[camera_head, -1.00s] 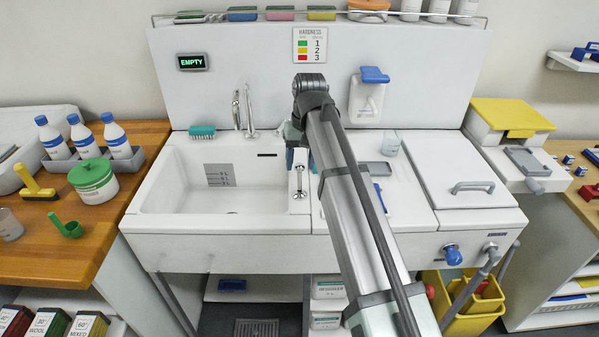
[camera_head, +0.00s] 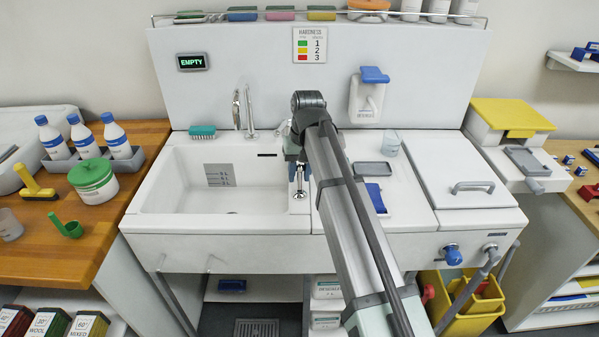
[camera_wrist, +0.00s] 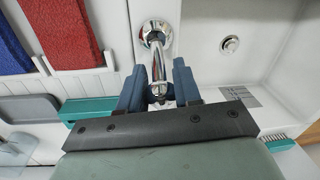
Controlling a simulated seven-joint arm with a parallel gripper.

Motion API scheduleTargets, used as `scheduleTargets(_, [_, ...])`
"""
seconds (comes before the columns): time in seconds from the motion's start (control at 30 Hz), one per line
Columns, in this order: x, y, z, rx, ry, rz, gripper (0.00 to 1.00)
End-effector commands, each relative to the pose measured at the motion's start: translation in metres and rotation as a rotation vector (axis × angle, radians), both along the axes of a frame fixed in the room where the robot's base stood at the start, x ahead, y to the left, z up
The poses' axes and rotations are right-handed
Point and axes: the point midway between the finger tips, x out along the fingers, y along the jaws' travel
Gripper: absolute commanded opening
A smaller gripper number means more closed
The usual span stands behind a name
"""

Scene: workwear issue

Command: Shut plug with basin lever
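The chrome basin lever (camera_head: 299,188) stands on the ledge at the right of the white basin (camera_head: 160,200). In the wrist view the lever (camera_wrist: 158,66) rises from a round chrome base and reaches between my two blue fingers. My gripper (camera_wrist: 159,82) is open around it, with a small gap visible on each side. In the head view my gripper (camera_head: 297,168) is over the lever and partly hidden by my arm. The round drain plug (camera_wrist: 230,44) lies in the basin floor. It is small in the head view (camera_head: 232,212), and its height is unclear.
A display (camera_head: 193,62) reads EMPTY. The chrome tap (camera_head: 245,112) stands behind the basin, beside a teal brush (camera_head: 202,131). The basin looks empty.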

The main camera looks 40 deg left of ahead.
Motion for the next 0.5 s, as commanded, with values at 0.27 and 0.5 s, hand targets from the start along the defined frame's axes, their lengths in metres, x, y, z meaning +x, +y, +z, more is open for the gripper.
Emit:
scheduleTargets(0.27, [0.0003, -0.0001, 0.0001, 0.0, 0.0, 0.0, 0.01])
scheduleTargets(0.5, [0.0004, -0.0002, 0.0002, -0.001, -0.001, 0.0, 0.0])
